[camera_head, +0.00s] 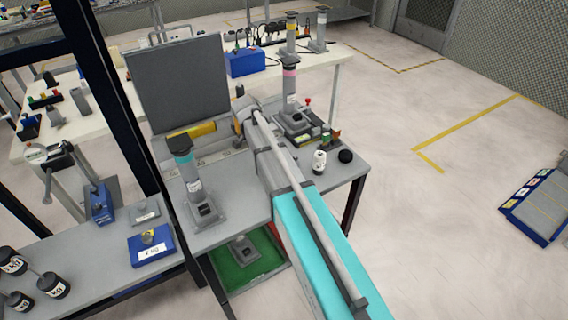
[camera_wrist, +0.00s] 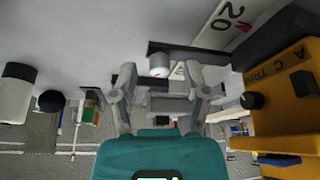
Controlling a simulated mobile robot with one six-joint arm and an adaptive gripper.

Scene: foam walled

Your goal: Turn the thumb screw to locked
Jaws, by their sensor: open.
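My gripper (camera_wrist: 162,92) is open in the wrist view, with one finger on each side and no object clearly held. Beyond and between the fingertips is a small pale rounded part (camera_wrist: 159,64) against a dark strip, with a white marked label beside it. It may be the thumb screw, but I cannot tell, nor can I read its setting. In the head view my arm reaches over the grey bench (camera_head: 232,232), and its own links mostly hide the gripper and the spot it faces.
A yellow block (camera_wrist: 285,82) with a black knob (camera_wrist: 252,100) stands close right of my gripper. A white jar (camera_head: 319,162) and black ball (camera_head: 345,156) sit on the bench. A post stand (camera_head: 188,175) and a grey panel (camera_head: 178,82) are left of my arm.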

